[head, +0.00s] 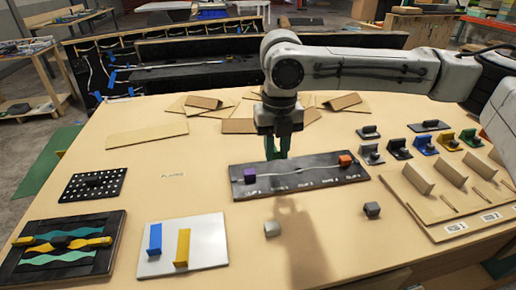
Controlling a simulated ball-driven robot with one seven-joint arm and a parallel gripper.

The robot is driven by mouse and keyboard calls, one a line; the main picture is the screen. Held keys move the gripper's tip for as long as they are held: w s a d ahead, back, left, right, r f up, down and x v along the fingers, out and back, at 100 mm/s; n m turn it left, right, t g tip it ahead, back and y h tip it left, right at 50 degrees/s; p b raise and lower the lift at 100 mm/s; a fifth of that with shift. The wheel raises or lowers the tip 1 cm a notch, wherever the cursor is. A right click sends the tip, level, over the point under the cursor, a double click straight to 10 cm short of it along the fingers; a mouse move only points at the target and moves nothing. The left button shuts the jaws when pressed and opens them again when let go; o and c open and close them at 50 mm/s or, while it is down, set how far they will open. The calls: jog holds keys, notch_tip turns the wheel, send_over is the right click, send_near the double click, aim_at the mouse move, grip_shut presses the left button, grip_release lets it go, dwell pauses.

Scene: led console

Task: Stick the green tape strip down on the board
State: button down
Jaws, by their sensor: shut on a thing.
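My gripper (278,150) points down in the middle of the head view, shut on the green tape strip (277,147). Only part of the strip shows between and below the fingers. The long black board (300,182) lies under it on the table, with white lettering along its near side and a pale cable across it. A purple block (249,176) sits near its left end and an orange block (345,161) near its right end. The gripper is over the board's far side, between these blocks. I cannot tell whether the strip touches the board.
A white plate (205,247) holds a blue strip (155,239) and a yellow strip (182,247). Several clips (398,148) stand at right. A dark tray (100,262) with wavy strips lies front left. Cardboard pieces (240,126) lie behind.

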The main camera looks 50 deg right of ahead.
aim_at(278, 184)
jog(key=shift+s+d+f, duration=0.1)
jog(key=shift+d+f, duration=0.1)
jog(key=shift+d, duration=0.25)
jog(key=shift+s+d+f+b, duration=0.1)
jog(key=shift+d+f+b, duration=0.05)
jog(key=shift+f+b, duration=0.2)
notch_tip(278, 184, down, 6)
jog(key=b, duration=0.6)
jog(key=shift+b, duration=0.35)
jog(key=shift+f, duration=0.75)
dwell(1.0)
jog(key=c, duration=0.8)
grip_release()
jog(key=shift+c, duration=0.2)
jog(key=shift+r, duration=0.1)
notch_tip(278, 184, up, 11)
jog(key=shift+f+p, duration=0.15)
jog(key=shift+p, duration=0.4)
